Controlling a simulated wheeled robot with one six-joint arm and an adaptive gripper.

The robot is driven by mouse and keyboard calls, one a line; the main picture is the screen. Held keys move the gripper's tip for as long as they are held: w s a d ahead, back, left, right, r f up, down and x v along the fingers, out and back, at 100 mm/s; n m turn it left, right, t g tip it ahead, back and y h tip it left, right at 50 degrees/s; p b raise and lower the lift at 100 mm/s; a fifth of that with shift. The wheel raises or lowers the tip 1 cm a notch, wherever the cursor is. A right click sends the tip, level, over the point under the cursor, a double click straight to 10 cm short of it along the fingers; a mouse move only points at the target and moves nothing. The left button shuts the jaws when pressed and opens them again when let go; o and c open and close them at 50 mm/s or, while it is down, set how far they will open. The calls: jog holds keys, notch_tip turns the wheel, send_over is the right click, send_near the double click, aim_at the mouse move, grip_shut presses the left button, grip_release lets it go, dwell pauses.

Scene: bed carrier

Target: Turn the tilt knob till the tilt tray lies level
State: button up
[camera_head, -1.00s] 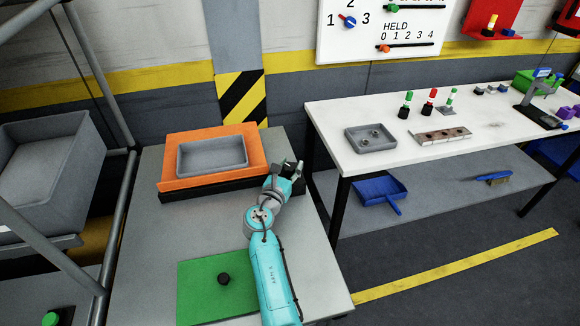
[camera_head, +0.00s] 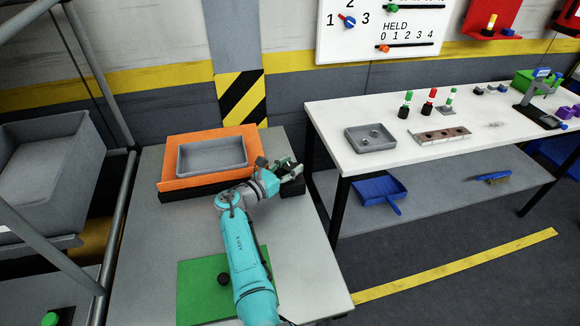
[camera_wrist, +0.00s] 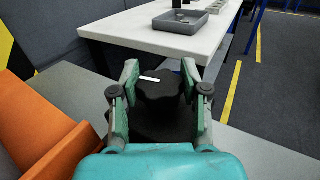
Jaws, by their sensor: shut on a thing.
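The tilt tray is an orange plate (camera_head: 172,170) on a dark base (camera_head: 178,196) at the back of the grey table in the head view. Its slope is too slight to judge surely there. In the wrist view the orange plate (camera_wrist: 45,130) shows at the left. The tilt knob (camera_wrist: 158,92) is dark and lobed, with a white mark on top lying nearly crosswise in that view. My gripper (camera_wrist: 160,75) is shut on the knob, one finger on each side. In the head view my gripper (camera_head: 288,170) is right of the tray and largely hides the knob.
A grey bin (camera_head: 212,168) sits on the orange plate, close to my wrist. A green mat (camera_head: 195,290) with a black knob (camera_head: 223,279) lies nearer on the table. A white workbench (camera_head: 330,112) with small parts stands to the right, across a gap.

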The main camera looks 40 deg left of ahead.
aim_at(284, 170)
dwell(0.4)
jog(key=o, duration=1.2)
jog(key=shift+c, duration=0.2)
jog(key=shift+s+a, duration=0.25)
jog(key=shift+s, duration=1)
jog(key=shift+s+a, duration=0.2)
jog(key=shift+s, duration=1)
jog(key=shift+s+a, duration=0.25)
jog(key=shift+s, duration=1)
